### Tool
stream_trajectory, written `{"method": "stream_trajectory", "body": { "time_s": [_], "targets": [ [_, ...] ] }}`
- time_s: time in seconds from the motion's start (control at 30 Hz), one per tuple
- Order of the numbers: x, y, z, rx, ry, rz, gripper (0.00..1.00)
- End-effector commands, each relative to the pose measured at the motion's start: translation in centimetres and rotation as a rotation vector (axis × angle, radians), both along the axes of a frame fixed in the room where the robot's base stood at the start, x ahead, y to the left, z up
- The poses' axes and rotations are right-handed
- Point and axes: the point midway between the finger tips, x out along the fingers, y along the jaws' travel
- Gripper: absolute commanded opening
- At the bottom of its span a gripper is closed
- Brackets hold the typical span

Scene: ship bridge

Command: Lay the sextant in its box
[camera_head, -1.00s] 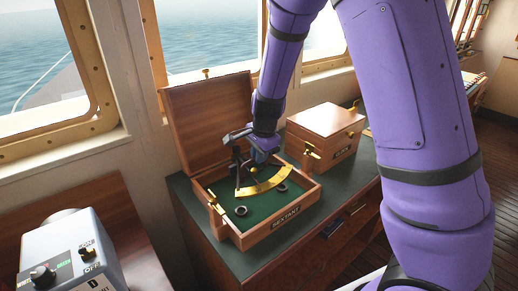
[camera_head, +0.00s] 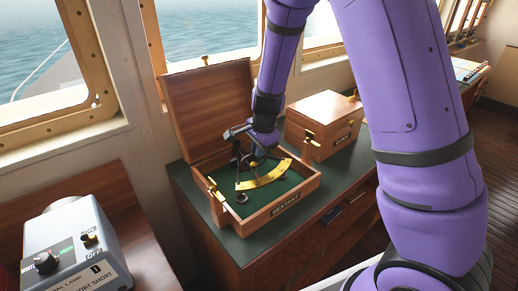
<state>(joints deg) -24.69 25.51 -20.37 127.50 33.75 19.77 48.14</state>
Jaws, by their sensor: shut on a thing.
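The sextant (camera_head: 266,179), with a brass arc and dark frame, is inside the open wooden box (camera_head: 288,208) labelled SEXTANT. Its arc lies over the green-lined floor of the box; I cannot tell whether it touches the lining. My gripper (camera_head: 255,160) reaches down into the box from above and is shut on the sextant at its upper part. The fingertips are mostly hidden by my wrist and the sextant's frame. The box lid (camera_head: 210,108) stands open at the back, towards the window. A dark round fitting (camera_head: 242,197) shows on the lining below the arc.
A second, closed wooden box (camera_head: 323,125) stands just right of the sextant box on the green-topped cabinet (camera_head: 228,240). A grey signal lamp unit (camera_head: 72,250) is at the lower left. Windows run behind. The cabinet top in front of the closed box is clear.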

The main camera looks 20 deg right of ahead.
Motion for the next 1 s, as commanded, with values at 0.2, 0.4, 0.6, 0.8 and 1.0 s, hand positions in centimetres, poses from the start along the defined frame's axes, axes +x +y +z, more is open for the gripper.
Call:
{"method": "stream_trajectory", "body": {
  "time_s": [0.2, 0.4, 0.6, 0.8, 1.0],
  "targets": [
    [0.15, 0.06, 0.15, 0.006, -0.017, -0.001, 0.00],
    [0.15, 0.06, 0.14, 0.006, -0.017, -0.001, 0.00],
    [0.11, 0.03, 0.00, 0.006, -0.017, -0.002, 0.00],
    [0.02, 0.01, -0.26, 0.006, -0.017, -0.002, 0.00],
    [-0.04, -0.01, -0.46, 0.006, -0.017, -0.001, 0.00]
  ]
}}
